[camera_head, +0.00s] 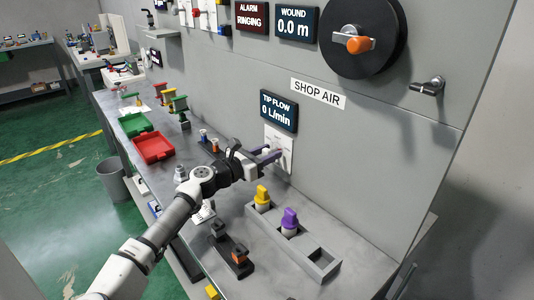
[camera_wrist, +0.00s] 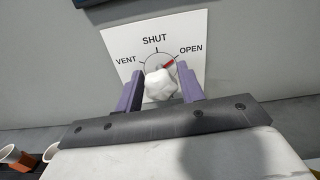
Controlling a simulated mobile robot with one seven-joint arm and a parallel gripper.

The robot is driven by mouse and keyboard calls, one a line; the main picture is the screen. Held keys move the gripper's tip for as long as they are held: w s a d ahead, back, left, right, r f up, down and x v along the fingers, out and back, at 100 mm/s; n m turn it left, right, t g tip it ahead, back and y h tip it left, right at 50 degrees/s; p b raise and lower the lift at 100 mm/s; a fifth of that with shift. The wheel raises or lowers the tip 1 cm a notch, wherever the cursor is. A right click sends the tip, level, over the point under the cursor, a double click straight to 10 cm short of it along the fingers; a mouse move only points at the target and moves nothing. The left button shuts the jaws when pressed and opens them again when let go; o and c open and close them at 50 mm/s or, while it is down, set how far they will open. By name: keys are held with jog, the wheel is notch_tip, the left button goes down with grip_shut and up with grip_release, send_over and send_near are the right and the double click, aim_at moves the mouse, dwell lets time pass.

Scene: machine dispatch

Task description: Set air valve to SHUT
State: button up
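The air valve is a white faceted knob (camera_wrist: 160,85) on a round dial, on a white plate (camera_wrist: 190,30) marked VENT, SHUT and OPEN. Its red pointer (camera_wrist: 168,63) points up and right, towards OPEN. My gripper (camera_wrist: 161,72) has its two purple fingers on either side of the knob. I cannot tell whether they press on it or stand just clear. In the head view my gripper (camera_head: 266,155) is at the plate (camera_head: 281,145) on the grey wall, hiding the knob. The display (camera_head: 278,111) above it reads TIP FLOW 0 L/min.
A grey holder (camera_head: 322,262) with a yellow-topped piece (camera_head: 262,195) and a purple-topped piece (camera_head: 290,219) stands on the bench, below and right of my gripper. A red tray (camera_head: 153,148) and a green tray (camera_head: 135,124) lie farther left. A metal fitting (camera_head: 428,86) protrudes from the wall.

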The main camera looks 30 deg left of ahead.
jog(key=c, duration=0.6)
jog(key=shift+n, duration=0.3)
jog(key=n+b, duration=0.2)
jog(key=n, duration=0.2)
jog(key=shift+n, duration=0.4)
jog(key=n, duration=0.6)
jog(key=shift+a+p, duration=0.1)
jog(key=shift+p, duration=0.25)
jog(key=shift+n, duration=0.3)
jog(key=o, duration=1)
